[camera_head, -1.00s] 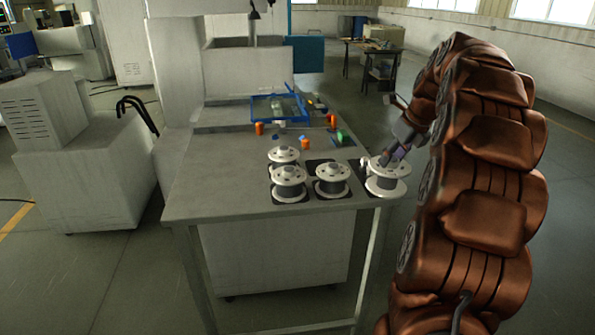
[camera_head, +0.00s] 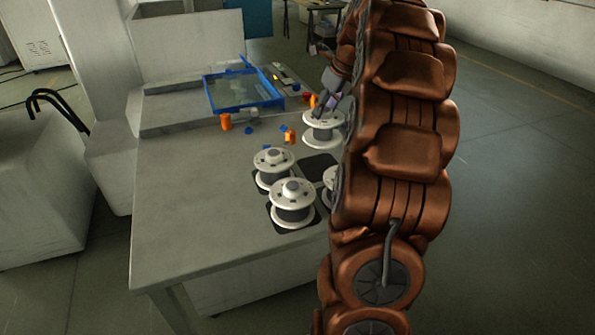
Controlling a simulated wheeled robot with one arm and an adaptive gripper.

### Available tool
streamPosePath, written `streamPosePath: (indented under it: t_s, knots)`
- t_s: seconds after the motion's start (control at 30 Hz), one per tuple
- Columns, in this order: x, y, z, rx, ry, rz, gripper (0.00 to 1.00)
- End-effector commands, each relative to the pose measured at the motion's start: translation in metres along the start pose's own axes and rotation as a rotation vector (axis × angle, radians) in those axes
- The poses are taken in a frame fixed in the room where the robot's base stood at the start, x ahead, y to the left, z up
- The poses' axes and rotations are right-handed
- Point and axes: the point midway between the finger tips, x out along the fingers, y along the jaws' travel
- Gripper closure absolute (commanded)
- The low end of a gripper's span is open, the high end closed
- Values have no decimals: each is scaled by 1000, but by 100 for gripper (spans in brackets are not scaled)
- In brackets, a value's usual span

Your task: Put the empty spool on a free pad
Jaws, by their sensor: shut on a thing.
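My gripper (camera_head: 325,106) is shut on a white-flanged spool (camera_head: 322,135), gripping it from above near its top. The held spool is over the right part of the table, behind the other spools. Whether it touches the table is unclear. A bare dark pad (camera_head: 318,165) lies just in front of and below it. Two more spools, one farther back (camera_head: 273,158) and one nearer (camera_head: 291,212), stand upright on dark pads. A third standing spool (camera_head: 330,178) is mostly hidden behind my arm. My arm also hides the table's right side.
The grey table (camera_head: 190,200) is clear on its left and front left. A blue-framed tray (camera_head: 212,104) lies at the back. An orange cylinder (camera_head: 226,122) and small orange and blue pieces (camera_head: 289,136) lie between tray and spools.

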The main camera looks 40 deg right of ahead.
Motion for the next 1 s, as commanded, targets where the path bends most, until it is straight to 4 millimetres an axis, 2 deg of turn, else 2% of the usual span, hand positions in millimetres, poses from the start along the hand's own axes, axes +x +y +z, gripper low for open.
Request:
streamPosePath:
  t_s: [0.17, 0.5, 0.77, 1.0]
  knots:
    - [9, 1, -3, -1, 0, 2, 100]
    - [49, 1, -20, 0, 0, 3, 100]
    - [65, 1, -28, 1, 2, 3, 100]
    - [89, 0, -37, 0, 1, 1, 100]
